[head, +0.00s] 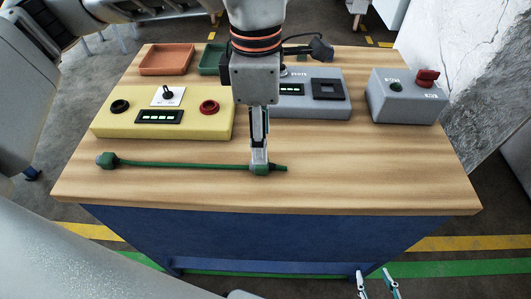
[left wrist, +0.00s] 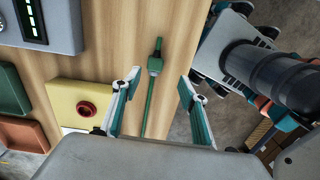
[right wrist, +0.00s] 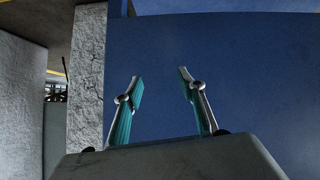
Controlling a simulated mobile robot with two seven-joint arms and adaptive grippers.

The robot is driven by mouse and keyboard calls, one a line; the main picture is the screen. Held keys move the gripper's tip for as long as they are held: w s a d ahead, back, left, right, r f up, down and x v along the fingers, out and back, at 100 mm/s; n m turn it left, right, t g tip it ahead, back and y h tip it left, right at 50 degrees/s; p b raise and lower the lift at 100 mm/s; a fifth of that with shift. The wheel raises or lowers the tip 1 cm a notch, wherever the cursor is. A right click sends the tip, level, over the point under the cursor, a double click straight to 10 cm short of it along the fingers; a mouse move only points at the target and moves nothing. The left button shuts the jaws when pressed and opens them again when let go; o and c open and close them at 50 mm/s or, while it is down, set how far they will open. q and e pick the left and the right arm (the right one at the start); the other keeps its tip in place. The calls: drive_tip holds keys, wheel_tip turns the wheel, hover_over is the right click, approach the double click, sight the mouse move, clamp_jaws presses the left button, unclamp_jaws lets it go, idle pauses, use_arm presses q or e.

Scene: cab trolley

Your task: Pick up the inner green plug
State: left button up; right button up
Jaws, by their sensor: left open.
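A green cable (head: 190,165) lies across the front of the wooden table, with a green plug at each end. The inner green plug (head: 279,168) is at the cable's right end; it also shows in the left wrist view (left wrist: 155,64). The outer plug (head: 107,160) is at the left end. My left gripper (head: 259,163) points down over the inner plug and hides part of it. In the left wrist view (left wrist: 162,78) its fingers are apart with the plug between and beyond them; contact cannot be told. My right gripper (head: 376,276) is open and empty, low before the table's front.
Behind the cable stand a yellow box (head: 218,125) with buttons, a grey box (head: 320,109) and a smaller grey box with a red knob (head: 427,77). Orange (head: 166,60) and green (head: 207,68) trays are at the back. The table's front right (head: 400,175) is clear.

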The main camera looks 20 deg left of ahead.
sight(259, 166)
use_arm(q)
drive_tip(key=shift+w+a, duration=0.3)
drive_tip(key=shift+a, duration=0.05)
drive_tip(key=shift+f, duration=0.35)
wheel_tip(259, 166, down, 7)
drive_tip(key=shift+d+r+b, duration=0.1)
drive_tip(key=shift+b, duration=0.4)
drive_tip(key=c, duration=1.2)
